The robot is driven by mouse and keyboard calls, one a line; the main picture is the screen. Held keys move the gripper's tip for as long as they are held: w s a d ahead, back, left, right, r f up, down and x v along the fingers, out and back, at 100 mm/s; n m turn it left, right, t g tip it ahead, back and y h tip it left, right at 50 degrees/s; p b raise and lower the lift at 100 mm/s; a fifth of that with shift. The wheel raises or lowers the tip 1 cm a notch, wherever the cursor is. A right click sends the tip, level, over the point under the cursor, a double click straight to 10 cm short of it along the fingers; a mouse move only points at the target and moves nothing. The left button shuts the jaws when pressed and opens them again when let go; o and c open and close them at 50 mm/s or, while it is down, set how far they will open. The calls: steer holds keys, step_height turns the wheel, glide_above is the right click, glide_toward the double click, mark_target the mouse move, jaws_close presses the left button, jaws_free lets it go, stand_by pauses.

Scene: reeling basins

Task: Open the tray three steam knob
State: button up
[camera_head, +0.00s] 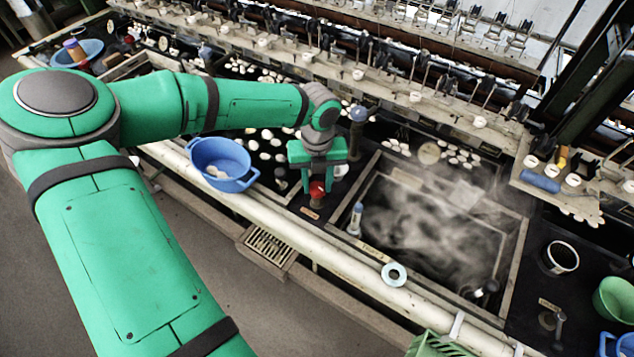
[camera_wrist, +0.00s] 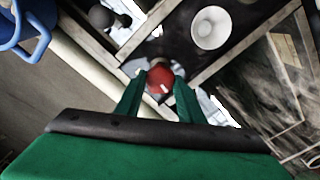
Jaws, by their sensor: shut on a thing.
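A red knob (camera_head: 317,189) stands on the dark strip between two basins, beside the steaming basin. It also shows in the wrist view (camera_wrist: 160,76), between the fingertips. My gripper (camera_head: 317,182) points down over the knob, with its fingers shut on the knob's sides. In the wrist view my gripper (camera_wrist: 157,88) has one green finger on each side of the red knob. A small pale mark shows on the knob's face. A small label plate (camera_head: 310,213) lies just in front of the knob. The knob's stem is mostly hidden.
A steaming basin (camera_head: 513,245) lies to the right of my gripper. A blue bowl (camera_head: 221,160) sits to the left on the pale front rail. A blue-white bottle (camera_head: 355,219) and a pale ring (camera_head: 394,274) are near the basin's front edge. Cocoons float behind.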

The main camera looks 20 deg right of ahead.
mark_target(317, 187)
steer(key=shift+n, duration=0.5)
steer(key=o, duration=1.1)
steer(key=shift+c, duration=0.2)
step_height(317, 187, up, 11)
